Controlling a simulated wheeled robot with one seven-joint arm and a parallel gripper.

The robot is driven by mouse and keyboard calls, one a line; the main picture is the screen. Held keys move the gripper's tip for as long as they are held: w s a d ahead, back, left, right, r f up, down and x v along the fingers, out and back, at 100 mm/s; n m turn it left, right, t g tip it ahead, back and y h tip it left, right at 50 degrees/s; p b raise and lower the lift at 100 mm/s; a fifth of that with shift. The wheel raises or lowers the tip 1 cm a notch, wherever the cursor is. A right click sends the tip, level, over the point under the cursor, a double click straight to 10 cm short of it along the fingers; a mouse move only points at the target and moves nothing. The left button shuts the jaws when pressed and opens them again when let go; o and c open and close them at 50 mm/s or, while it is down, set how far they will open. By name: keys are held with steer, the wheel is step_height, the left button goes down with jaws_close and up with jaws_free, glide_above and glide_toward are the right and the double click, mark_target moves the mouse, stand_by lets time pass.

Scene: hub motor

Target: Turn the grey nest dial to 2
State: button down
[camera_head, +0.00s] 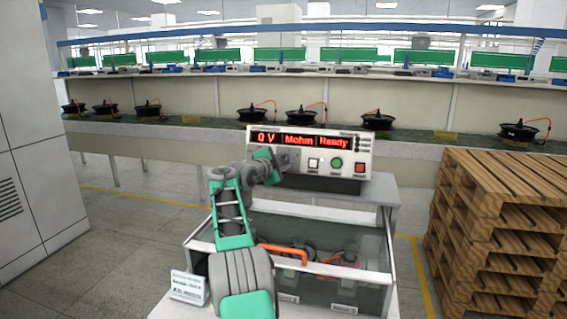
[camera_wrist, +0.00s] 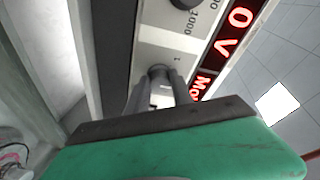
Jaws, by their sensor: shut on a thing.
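The tester (camera_head: 350,150) with a red display reading "0 V", "Mohm" and "Ready" stands on a shelf in the head view. My gripper (camera_head: 274,172) is at the left part of its front panel and hides the dials there. In the wrist view my gripper (camera_wrist: 160,84) has its two dark fingers closed around a small grey dial (camera_wrist: 159,70). A "1" is printed on the panel beside this dial; its other marks and its pointer are hidden or too small to read. A second dark dial (camera_wrist: 185,3), with "1000" printed near it, is at the top edge, apart from my fingers.
White, green and red buttons (camera_head: 336,163) are on the panel, right of my gripper. An open glass-walled case (camera_head: 375,245) with an orange handle (camera_head: 283,253) is below the tester. Wooden pallets (camera_head: 500,220) are stacked at the right. A small white sign (camera_head: 187,286) stands at the front left.

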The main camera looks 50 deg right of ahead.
steer(key=c, duration=1.1)
jaws_free()
steer(key=b+v, duration=0.2)
steer(key=v, duration=0.5)
steer(key=shift+a, duration=0.35)
steer(key=shift+s, duration=0.1)
